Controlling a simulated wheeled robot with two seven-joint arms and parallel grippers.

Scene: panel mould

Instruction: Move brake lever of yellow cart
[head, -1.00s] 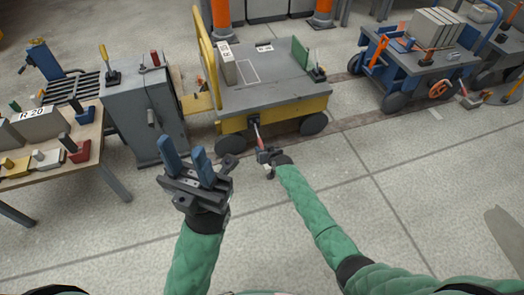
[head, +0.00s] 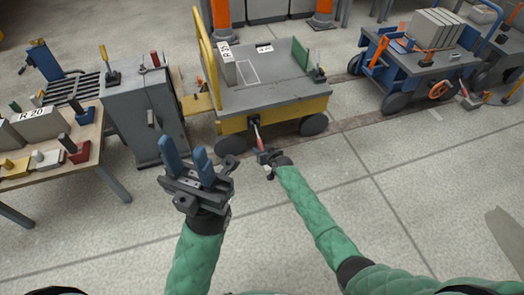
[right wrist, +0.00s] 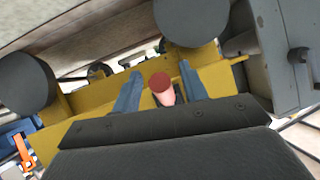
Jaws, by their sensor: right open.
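The yellow cart (head: 272,108) stands in the upper middle of the head view, with a grey deck and black wheels. Its brake lever (head: 258,136) hangs off the near side, with a red grip. In the right wrist view the red-tipped lever (right wrist: 162,88) points at the camera, between the two blue fingers. My right gripper (head: 267,155) is at the lever's end; in the wrist view its fingers (right wrist: 162,95) are apart, one on each side of the lever. My left gripper (head: 188,165) is open and empty, raised over the floor left of the cart.
A grey cabinet (head: 150,120) stands left of the cart, with levers on top. A wooden table (head: 85,150) with bins and coloured handles is at the far left. A blue cart (head: 420,65) stands at the right. The floor in front is clear.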

